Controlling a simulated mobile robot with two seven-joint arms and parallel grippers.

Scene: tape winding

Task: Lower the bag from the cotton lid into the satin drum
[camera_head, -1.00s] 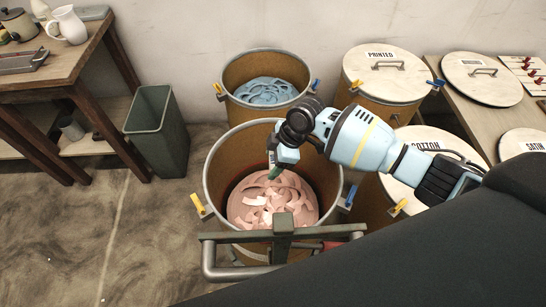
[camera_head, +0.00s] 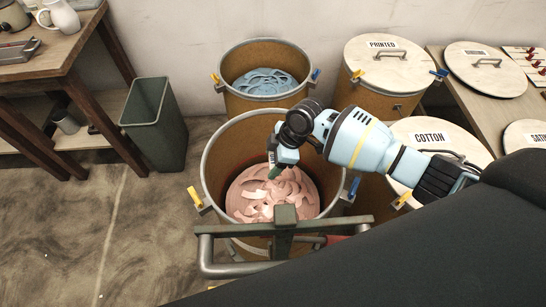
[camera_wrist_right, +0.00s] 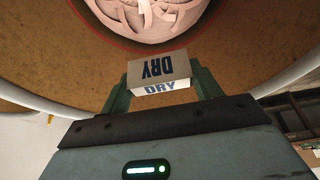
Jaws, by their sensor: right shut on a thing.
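My right gripper (camera_head: 274,171) reaches down inside the front open drum (camera_head: 222,150), which holds pink strips (camera_head: 262,194). In the right wrist view it is shut on a small box-like bag (camera_wrist_right: 160,70) marked DRY, held between its two green fingers above the pink strips. In the head view the bag is hidden or too small to make out. I see no name on this drum. The cotton lid (camera_head: 415,130) lies on the drum at right, with no bag seen on it. A lid marked SATIN (camera_head: 525,132) lies on the right table, partly cut off. My left gripper is not in view.
Another open drum (camera_head: 235,97) with blue strips (camera_head: 264,82) stands behind. A closed drum with a PRINTED lid (camera_head: 392,68) stands at back right. A tall green bin (camera_head: 155,125) stands at left. A metal bar (camera_head: 325,229) crosses the drum's near side.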

